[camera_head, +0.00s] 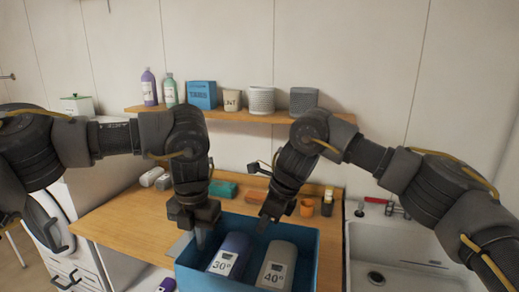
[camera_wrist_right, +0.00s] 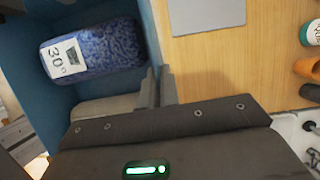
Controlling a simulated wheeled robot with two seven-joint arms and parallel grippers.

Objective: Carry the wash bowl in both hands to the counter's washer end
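The wash bowl (camera_head: 310,250) is a blue, open rectangular tub at the front middle of the wooden counter (camera_head: 125,222). It holds a dark blue bundle labelled 30° (camera_head: 231,250) and a grey one labelled 40° (camera_head: 279,259). My left gripper (camera_head: 200,238) points down at the bowl's back left, one finger inside; its other finger is hidden. My right gripper (camera_head: 264,224) is at the back wall. In the right wrist view its fingers (camera_wrist_right: 157,90) are close together on either side of the bowl's wall (camera_wrist_right: 150,45). A white washer (camera_head: 62,245) stands at the left end.
A white sink (camera_head: 390,255) with a red-handled tap is at the right. A teal block (camera_head: 222,188) and small orange and brown containers stand behind the bowl. A wall shelf (camera_head: 235,115) holds bottles, a blue box and pots. Counter left of the bowl is mostly clear.

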